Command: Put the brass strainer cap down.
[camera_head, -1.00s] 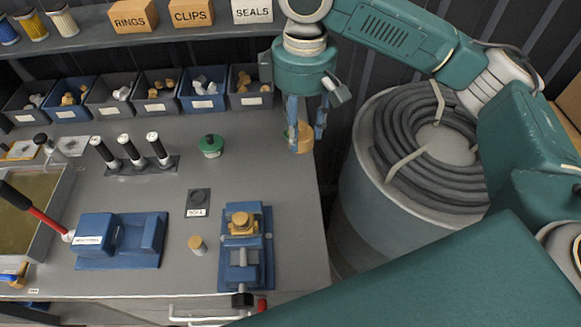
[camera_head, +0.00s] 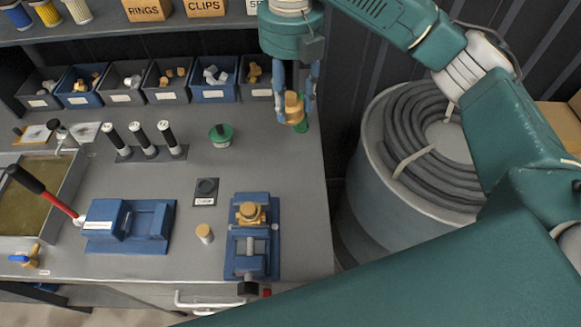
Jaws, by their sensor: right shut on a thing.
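My right gripper (camera_head: 295,112) hangs pointing down over the back right part of the bench. It is shut on the brass strainer cap (camera_head: 292,106), which shows between its blue fingers. A small green piece (camera_head: 301,127) shows just under the cap; I cannot tell what it belongs to. I cannot tell whether the cap touches the bench top. My left gripper is not in view.
A green-lidded jar (camera_head: 220,137) stands left of the gripper. A blue vise with a brass fitting (camera_head: 250,214), a small brass-topped cylinder (camera_head: 205,233) and a blue fixture (camera_head: 128,225) stand nearer. Bins (camera_head: 213,95) line the back. Bench top between jar and gripper is clear.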

